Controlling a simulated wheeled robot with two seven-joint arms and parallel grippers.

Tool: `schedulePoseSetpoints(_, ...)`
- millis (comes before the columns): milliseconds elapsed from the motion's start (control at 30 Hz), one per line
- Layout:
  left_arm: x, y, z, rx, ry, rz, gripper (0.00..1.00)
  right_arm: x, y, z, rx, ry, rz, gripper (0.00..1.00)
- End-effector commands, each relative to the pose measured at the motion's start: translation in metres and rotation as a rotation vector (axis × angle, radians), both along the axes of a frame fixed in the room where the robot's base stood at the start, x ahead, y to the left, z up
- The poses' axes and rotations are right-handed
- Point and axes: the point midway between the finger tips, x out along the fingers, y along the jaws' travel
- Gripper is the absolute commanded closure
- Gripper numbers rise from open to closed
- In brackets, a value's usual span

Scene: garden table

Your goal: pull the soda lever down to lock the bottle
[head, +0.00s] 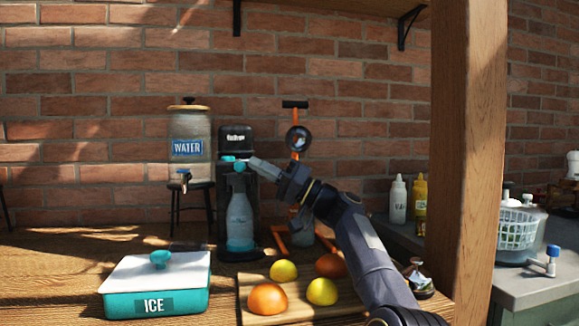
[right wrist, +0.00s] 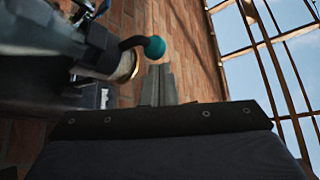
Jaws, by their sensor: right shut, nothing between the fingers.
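The black soda maker (head: 236,140) stands at the back of the wooden table against the brick wall. A clear bottle (head: 239,215) with a teal base is upright in it. The soda lever's teal knob (head: 240,167) is at the machine's upper front; in the right wrist view the knob (right wrist: 154,48) ends a dark curved arm. My right gripper (head: 254,163) reaches in from the right, its tips close beside the knob. Its fingers (right wrist: 158,84) are shut and empty, just below the knob in the wrist picture; contact cannot be told. My left gripper is out of view.
A water dispenser (head: 188,145) stands left of the machine. A teal ice box (head: 155,287) is front left. A cutting board (head: 246,290) with oranges and lemons lies in front, below my right arm. An orange juicer press (head: 297,110) stands behind my gripper. A wooden post (head: 467,150) rises at right.

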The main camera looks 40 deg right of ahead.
Motion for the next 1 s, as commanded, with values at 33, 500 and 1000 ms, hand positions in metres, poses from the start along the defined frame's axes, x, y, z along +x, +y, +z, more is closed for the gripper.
schedulePoseSetpoints(33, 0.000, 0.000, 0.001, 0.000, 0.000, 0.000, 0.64, -0.007, -0.008, -0.001, 0.000, 0.004, -0.006, 1.00)
schedulePoseSetpoints(500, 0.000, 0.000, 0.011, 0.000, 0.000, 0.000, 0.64, -0.083, -0.063, 0.003, 0.004, -0.002, -0.008, 1.00)
schedulePoseSetpoints(1000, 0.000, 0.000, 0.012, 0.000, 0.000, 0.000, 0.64, -0.093, -0.069, 0.002, 0.003, -0.004, -0.004, 1.00)
